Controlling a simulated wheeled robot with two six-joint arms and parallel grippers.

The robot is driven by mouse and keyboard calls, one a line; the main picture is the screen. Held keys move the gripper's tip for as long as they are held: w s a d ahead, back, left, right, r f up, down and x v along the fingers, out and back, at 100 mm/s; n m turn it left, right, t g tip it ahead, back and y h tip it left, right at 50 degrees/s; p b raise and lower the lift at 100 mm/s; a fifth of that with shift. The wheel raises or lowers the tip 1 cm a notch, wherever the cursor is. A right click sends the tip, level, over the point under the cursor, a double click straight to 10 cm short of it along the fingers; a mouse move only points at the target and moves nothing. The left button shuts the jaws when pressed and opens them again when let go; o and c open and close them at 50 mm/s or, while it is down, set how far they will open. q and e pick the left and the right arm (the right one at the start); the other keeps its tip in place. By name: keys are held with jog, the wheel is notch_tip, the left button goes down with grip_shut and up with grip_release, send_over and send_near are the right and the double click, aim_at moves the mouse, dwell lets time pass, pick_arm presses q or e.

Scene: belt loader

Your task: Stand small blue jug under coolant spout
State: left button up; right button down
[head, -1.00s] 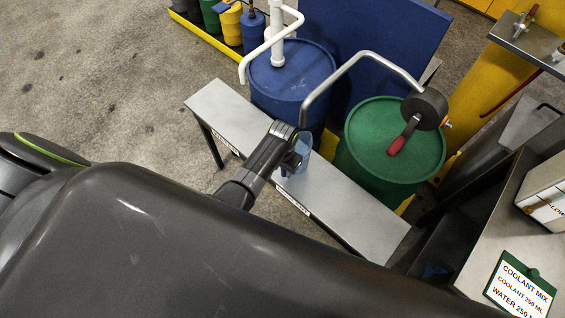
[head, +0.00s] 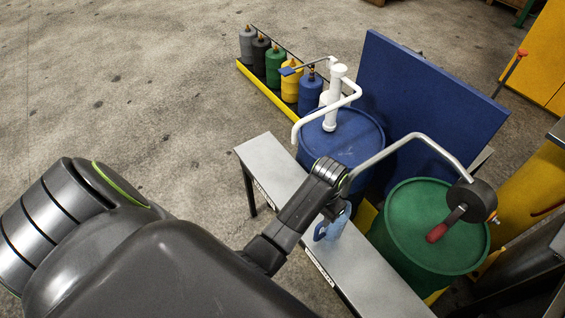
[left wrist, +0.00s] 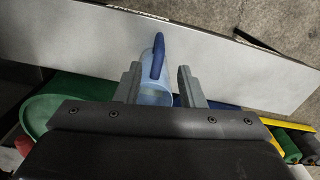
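The small blue jug (head: 340,222) stands upright on the narrow grey bench, its handle towards my side. My left gripper (head: 333,207) is right at it, partly covering it. In the left wrist view the jug (left wrist: 157,85) and its darker blue handle (left wrist: 157,56) lie between the spread fingers (left wrist: 158,84), with a gap on the right finger's side. The metal spout (head: 405,142) of the green drum (head: 415,235) bends down near the jug; its tip is hidden behind my gripper. The white spout (head: 297,130) hangs from the blue drum's pump. My right gripper is out of view.
The grey bench (head: 272,160) runs in front of the blue drum (head: 350,143) and green drum. A crank with a red grip (head: 438,233) sits on the green drum. A blue panel (head: 425,95) stands behind. Several coloured cans (head: 273,67) stand in a yellow tray at the back.

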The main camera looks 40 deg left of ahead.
pick_arm(q)
jog(key=s+a+f+n, duration=0.1)
jog(key=s+a+f, duration=0.2)
jog(key=s+f, duration=0.65)
jog(key=s+a+f, duration=0.4)
jog(key=s+f, duration=0.1)
jog(key=f, duration=0.9)
jog(key=s+a+f, duration=0.2)
jog(key=s+f, duration=0.1)
jog(key=s, duration=0.5)
jog(key=s+a+f+n, duration=0.1)
jog(key=s+a+f, duration=0.1)
jog(key=s, duration=0.6)
jog(key=s+a+f+t+y, duration=0.1)
jog(key=s+a+f, duration=0.1)
jog(key=s, duration=0.5)
jog(key=shift+s+a+f+n, duration=0.15)
jog(key=shift+s+f+n, duration=0.25)
jog(key=shift+f, duration=0.5)
notch_tip(320, 180, down, 3)
jog(key=b, duration=0.3)
jog(key=shift+f, duration=0.2)
